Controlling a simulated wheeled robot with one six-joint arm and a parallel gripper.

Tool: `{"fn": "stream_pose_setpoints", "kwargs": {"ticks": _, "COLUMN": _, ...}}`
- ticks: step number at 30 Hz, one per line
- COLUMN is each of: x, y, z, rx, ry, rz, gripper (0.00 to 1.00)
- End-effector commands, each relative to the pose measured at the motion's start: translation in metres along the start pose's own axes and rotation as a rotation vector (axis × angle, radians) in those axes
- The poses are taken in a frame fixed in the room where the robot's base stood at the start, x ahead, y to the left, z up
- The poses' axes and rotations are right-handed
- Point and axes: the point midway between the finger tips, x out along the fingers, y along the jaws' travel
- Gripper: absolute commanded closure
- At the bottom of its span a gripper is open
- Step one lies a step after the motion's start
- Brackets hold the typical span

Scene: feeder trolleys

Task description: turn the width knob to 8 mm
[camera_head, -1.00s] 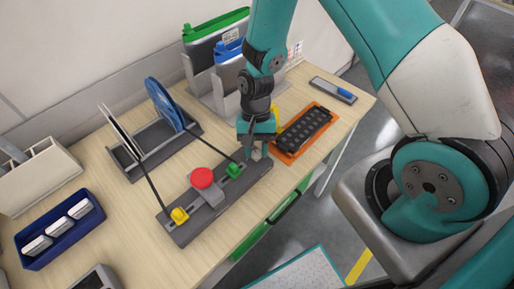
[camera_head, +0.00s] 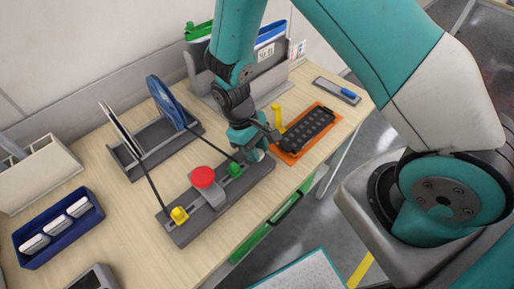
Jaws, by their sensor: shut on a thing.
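A pale grey knob (camera_head: 257,155) sits at the right end of a dark grey bar-shaped fixture (camera_head: 212,208) on the wooden table. I take it as the width knob; its scale and marks are too small to read. My gripper (camera_head: 257,149) is down at the knob with its jaws shut on it. The fingers and wrist hide much of the knob.
A black slotted part (camera_head: 307,130) lies on an orange tray (camera_head: 288,157) just right of my gripper, with a yellow lever (camera_head: 278,119) upright beside it. A rack with a blue reel (camera_head: 165,102) stands left. A blue bin (camera_head: 60,229) sits front left.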

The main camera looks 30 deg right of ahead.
Motion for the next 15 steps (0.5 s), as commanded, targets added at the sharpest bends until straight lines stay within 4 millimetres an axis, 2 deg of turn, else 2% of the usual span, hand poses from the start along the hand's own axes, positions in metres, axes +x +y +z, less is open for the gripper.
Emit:
{"fn": "stream_pose_setpoints", "kwargs": {"ticks": 6, "x": 0.0002, "y": -0.0005, "z": 0.0007, "rx": -0.125, "ry": -0.002, "rz": 0.054, "gripper": 0.92}}
{"fn": "stream_pose_setpoints", "kwargs": {"ticks": 15, "x": 0.0002, "y": -0.0008, "z": 0.0007, "rx": -0.216, "ry": -0.001, "rz": 0.092, "gripper": 0.92}}
